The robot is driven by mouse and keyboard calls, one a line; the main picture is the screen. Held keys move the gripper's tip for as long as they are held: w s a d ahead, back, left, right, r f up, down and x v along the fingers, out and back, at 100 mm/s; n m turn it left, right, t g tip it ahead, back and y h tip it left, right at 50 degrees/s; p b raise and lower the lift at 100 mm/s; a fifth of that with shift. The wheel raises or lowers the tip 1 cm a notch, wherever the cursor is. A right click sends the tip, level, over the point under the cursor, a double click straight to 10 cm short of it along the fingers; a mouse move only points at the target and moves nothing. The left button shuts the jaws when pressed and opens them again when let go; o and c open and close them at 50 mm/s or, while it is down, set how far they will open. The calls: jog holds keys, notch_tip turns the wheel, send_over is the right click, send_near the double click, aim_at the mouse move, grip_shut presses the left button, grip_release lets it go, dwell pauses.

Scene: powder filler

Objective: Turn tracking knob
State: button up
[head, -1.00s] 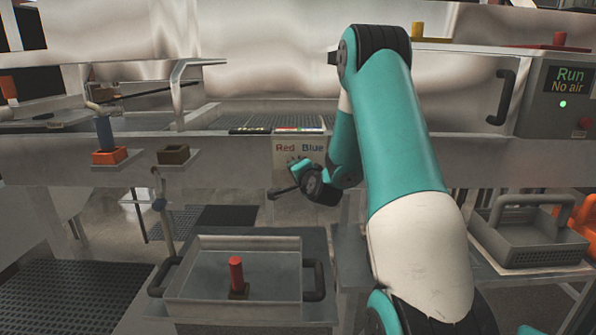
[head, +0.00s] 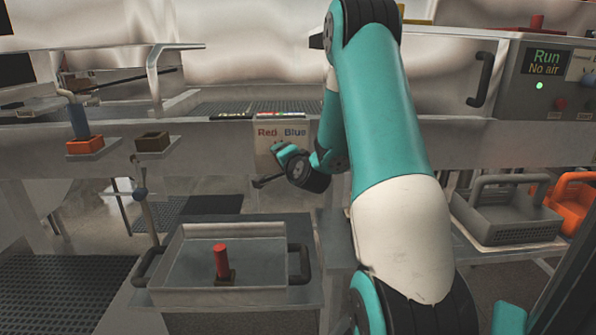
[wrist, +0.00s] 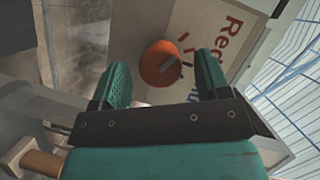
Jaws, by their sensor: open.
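The panel (head: 267,143) carries the words "Red" and "Blue" in the head view. My gripper (wrist: 163,80) is open, with one teal finger to each side of the knob in the wrist view. Nothing is between the fingers that I can see gripped; whether they touch the knob I cannot tell. In the head view my gripper (head: 281,149) is in front of the panel and hides the knob.
A metal tray (head: 190,295) with a red-handled piece (head: 221,262) stands below the panel. A grey basket (head: 505,220) and an orange one (head: 574,205) are at right. A control box (head: 550,75) reads "Run No air". A thin dark rod (head: 270,181) is near my gripper.

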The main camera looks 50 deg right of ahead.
jog(key=b+v, duration=1.4)
jog(key=v, duration=0.1)
dwell(0.3)
